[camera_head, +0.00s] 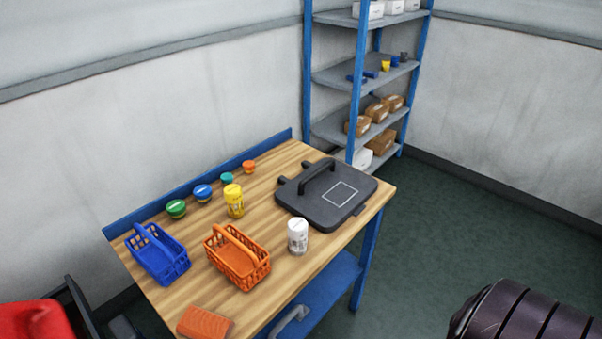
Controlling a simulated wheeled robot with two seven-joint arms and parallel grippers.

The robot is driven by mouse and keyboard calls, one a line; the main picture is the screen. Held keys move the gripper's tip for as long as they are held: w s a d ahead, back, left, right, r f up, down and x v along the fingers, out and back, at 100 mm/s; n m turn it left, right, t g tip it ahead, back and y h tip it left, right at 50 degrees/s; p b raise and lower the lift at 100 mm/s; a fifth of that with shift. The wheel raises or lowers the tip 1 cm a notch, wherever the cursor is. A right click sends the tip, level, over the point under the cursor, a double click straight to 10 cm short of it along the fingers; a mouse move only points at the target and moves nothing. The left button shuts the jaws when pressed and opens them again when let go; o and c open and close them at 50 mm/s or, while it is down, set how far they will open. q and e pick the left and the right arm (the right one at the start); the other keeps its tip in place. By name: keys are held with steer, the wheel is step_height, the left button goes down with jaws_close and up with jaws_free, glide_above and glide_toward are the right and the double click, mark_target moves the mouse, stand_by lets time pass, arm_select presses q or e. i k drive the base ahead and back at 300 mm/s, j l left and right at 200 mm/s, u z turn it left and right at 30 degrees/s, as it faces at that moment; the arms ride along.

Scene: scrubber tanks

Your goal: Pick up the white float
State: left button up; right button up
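A small white cylinder with a label (298,236), which looks like the white float, stands upright near the front edge of the wooden table (180,290). It is right of the orange basket and in front of the dark grey flat case, apart from both. Neither of my grippers shows in the head view.
An orange basket (238,258), a blue basket (157,254), a yellow container (234,201), several small coloured tubs (202,193), an orange block (205,323) and a dark case (326,194) are on the table. Shelves (366,73) stand behind.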

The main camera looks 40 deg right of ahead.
mark_target(297, 227)
steer(key=z, duration=1.1)
steer(key=l+u, duration=0.4)
steer(key=k+l+u, duration=0.15)
steer(key=u, duration=0.25)
steer(key=k+l, duration=0.05)
steer(key=l, duration=0.05)
